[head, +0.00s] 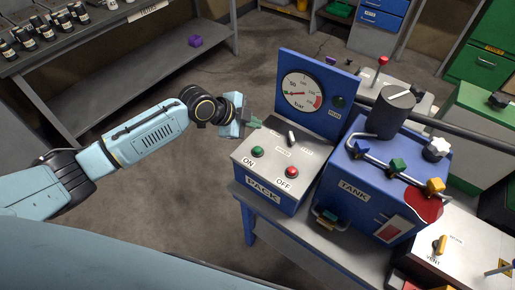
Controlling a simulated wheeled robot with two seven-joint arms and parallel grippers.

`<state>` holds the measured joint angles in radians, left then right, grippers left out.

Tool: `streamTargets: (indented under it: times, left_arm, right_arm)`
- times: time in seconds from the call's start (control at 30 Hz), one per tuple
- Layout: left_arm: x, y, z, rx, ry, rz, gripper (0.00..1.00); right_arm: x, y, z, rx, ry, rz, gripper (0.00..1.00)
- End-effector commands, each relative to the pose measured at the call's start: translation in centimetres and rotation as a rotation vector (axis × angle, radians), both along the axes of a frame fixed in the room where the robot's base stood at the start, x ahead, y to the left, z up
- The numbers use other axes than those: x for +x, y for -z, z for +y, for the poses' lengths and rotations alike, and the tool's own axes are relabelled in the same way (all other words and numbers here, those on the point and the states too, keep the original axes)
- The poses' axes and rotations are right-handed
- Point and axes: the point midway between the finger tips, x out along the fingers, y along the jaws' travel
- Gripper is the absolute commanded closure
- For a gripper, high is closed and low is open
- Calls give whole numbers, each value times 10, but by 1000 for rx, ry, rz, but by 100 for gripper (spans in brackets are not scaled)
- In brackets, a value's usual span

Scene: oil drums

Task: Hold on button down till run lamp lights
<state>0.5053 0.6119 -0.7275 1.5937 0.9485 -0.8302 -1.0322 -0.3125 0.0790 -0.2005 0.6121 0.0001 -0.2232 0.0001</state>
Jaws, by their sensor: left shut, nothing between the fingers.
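The green ON button (257,151) sits on the sloped grey top of the blue PACK box (270,200). The red OFF button (292,172) is to its right, and a small black-and-white lever (292,138) stands behind them. The RUN lamp (339,102) is on the upright blue panel (318,70) beside the round bar gauge (301,92); it looks dark green and unlit. My left gripper (255,123) is shut and empty at the far left edge of the box, behind the ON button and apart from it. My right gripper is not in view.
The blue TANK unit (363,203) with a black cylinder (390,112) and coloured valve handles stands close on the right. A VENT box (464,249) is at the lower right. A shelf with bottles (45,32) is at the upper left. The floor left of the bench is clear.

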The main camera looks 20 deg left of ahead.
Motion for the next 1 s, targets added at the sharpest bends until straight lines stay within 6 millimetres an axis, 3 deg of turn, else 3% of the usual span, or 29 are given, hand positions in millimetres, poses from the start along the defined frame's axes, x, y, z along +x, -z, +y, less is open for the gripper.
streamTargets:
  times: [0.2, 0.53, 1.0]
  left_arm:
    - [0, 29, 0, 0, -1, 2, 100]
    - [0, 74, 0, 0, -1, 2, 100]
    - [0, 81, 0, -1, -1, 1, 100]
  right_arm:
    - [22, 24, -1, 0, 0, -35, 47]
    - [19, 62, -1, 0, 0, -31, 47]
    - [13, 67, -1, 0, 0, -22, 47]
